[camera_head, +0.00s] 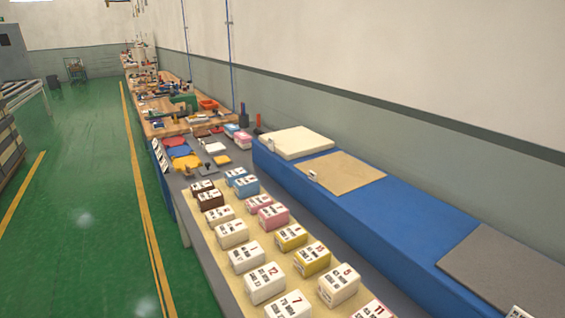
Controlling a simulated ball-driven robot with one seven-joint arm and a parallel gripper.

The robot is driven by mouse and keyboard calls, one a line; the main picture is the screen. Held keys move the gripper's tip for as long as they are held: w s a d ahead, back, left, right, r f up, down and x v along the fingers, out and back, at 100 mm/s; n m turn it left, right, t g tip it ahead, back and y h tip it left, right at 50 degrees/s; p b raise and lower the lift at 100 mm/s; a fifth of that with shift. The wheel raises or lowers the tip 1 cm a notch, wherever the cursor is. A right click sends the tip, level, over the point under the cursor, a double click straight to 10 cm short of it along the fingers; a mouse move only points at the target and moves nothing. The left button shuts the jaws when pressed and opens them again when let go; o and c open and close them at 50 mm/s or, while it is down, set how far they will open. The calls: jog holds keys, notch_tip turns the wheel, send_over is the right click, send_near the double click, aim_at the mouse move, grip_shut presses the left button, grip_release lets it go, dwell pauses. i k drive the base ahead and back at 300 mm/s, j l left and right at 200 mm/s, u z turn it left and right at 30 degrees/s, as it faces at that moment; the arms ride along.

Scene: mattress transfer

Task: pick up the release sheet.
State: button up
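No thing in view is plainly marked as the release sheet. A flat tan sheet (346,172) with a small white tag at its left lies on the long blue surface (405,210) along the wall. A thicker cream slab (296,142) lies beyond it at the far end. A flat grey sheet (512,268) lies at the near right and is cut off by the picture's edge, with a white label in front. I cannot tell from the picture which of these is the release sheet. My gripper is not in view.
A grey table (207,262) left of the blue surface carries several numbered blocks (233,233) on a yellowish mat. Coloured pieces lie farther back, then cluttered wooden benches (184,95). The green floor aisle (80,210) on the left is clear, with yellow lines.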

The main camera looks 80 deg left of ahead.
aim_at(339, 172)
jog(key=l+u, duration=0.2)
jog(key=u, duration=1.75)
jog(key=i+l, duration=0.05)
